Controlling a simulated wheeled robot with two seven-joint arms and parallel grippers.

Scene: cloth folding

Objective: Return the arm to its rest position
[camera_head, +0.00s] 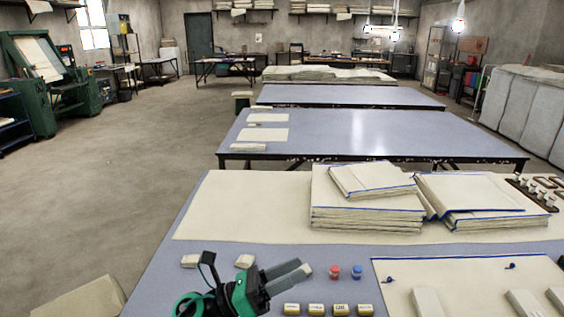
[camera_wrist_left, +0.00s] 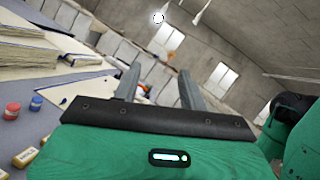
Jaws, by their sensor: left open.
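My left gripper (camera_head: 296,277) is at the lower middle of the head view, over the near edge of the worktable (camera_head: 190,222). Its two fingers are apart with nothing between them, and they point to the right. In the left wrist view my left gripper (camera_wrist_left: 160,84) is open and empty, with the far wall and windows behind it. Stacks of folded cream cloths with blue edges (camera_head: 365,208) lie on a cream sheet (camera_head: 240,210). A second stack (camera_head: 470,195) lies to their right. My right gripper is not in view.
A red jar (camera_head: 334,272) and a blue jar (camera_head: 357,272) stand right of the gripper. Several labelled blocks (camera_head: 316,310) line the near side. A blue-edged cloth (camera_head: 465,275) lies flat at the right. Further tables (camera_head: 400,135) stand behind.

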